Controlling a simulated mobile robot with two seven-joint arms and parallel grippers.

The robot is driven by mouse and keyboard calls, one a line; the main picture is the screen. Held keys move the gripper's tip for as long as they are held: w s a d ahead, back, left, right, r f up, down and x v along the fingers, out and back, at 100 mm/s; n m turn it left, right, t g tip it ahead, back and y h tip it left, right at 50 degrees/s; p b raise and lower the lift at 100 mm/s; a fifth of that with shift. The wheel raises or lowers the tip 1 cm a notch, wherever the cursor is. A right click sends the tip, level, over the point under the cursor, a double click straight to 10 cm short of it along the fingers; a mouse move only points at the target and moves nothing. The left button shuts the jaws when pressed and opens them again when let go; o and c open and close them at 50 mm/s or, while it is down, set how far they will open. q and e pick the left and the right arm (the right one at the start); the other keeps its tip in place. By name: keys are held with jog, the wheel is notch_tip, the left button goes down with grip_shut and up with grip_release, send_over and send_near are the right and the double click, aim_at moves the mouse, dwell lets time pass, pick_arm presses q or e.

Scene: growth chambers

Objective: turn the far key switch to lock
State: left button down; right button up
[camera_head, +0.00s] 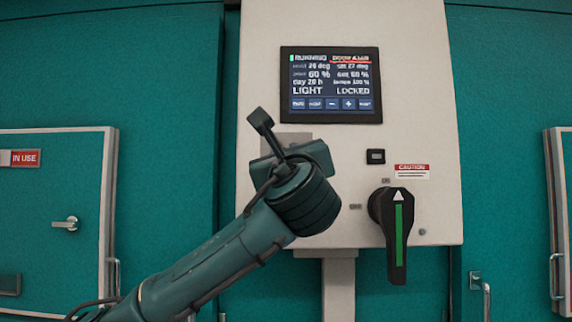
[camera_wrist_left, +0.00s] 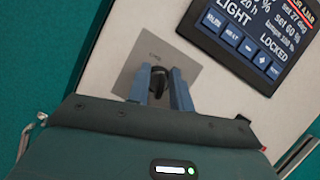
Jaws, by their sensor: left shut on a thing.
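The key switch (camera_wrist_left: 157,76) is a small dark key or knob on a square grey plate (camera_wrist_left: 150,60), left of the screen in the left wrist view. The two blue-grey fingers of my left gripper (camera_wrist_left: 160,90) stand on either side of it, shut on it. In the head view my left gripper (camera_head: 292,160) covers the switch. Only part of the plate (camera_head: 299,137) shows behind it, so the key's exact angle is hard to read. My right gripper is not in view.
The screen (camera_head: 331,85) above reads LIGHT and LOCKED. A black rotary handle (camera_head: 397,235) with a green stripe points down, right of my arm. A small black switch (camera_head: 376,156) and a CAUTION label (camera_head: 411,171) are nearby. A chamber door marked IN USE (camera_head: 20,158) is at left.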

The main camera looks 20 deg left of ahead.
pick_arm(q)
jog(key=shift+n+g+y, duration=0.3)
jog(key=shift+n+y, duration=0.2)
jog(key=shift+n, duration=0.4)
jog(key=shift+n+y+b, duration=0.35)
jog(key=shift+n+y, duration=0.05)
jog(key=shift+n, duration=0.3)
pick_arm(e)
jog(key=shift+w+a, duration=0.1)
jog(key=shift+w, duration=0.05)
pick_arm(q)
jog(key=shift+g, duration=0.3)
jog(key=c, duration=1.6)
grip_release()
jog(key=shift+s, duration=0.1)
